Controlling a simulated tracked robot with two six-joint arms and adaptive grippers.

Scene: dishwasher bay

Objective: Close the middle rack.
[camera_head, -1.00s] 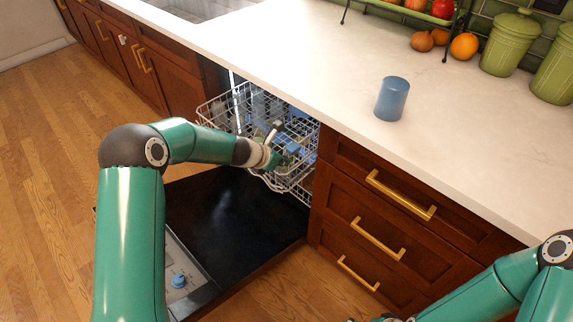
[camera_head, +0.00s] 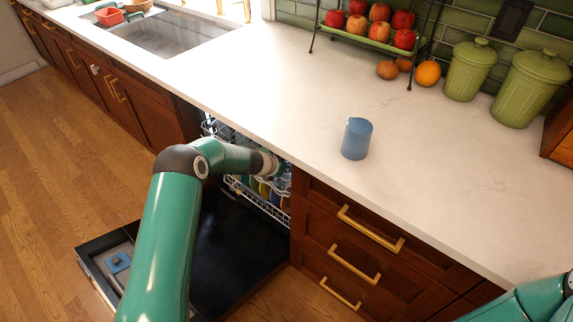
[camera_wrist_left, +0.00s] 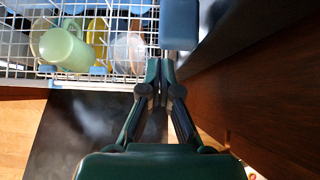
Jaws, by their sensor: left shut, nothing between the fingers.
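The dishwasher stands open under the counter, its dark door (camera_head: 235,245) folded down. A white wire rack with cups (camera_head: 262,205) shows at the opening, mostly inside under the counter edge; my arm covers part of it. I cannot tell its exact level. In the left wrist view the wire rack (camera_wrist_left: 20,47) holds a green cup (camera_wrist_left: 66,50), yellow and clear items, and a blue item (camera_wrist_left: 179,25). My left gripper (camera_head: 279,170) is at the rack's right front; its shut, empty fingers (camera_wrist_left: 160,68) point towards the rack. Contact is unclear. My right gripper is out of view.
Wooden drawers (camera_head: 345,250) with gold handles stand close to the right of my left gripper. The white counter (camera_head: 290,110) overhangs the rack and carries a blue cup (camera_head: 356,139). Floor (camera_head: 60,190) is free on the left.

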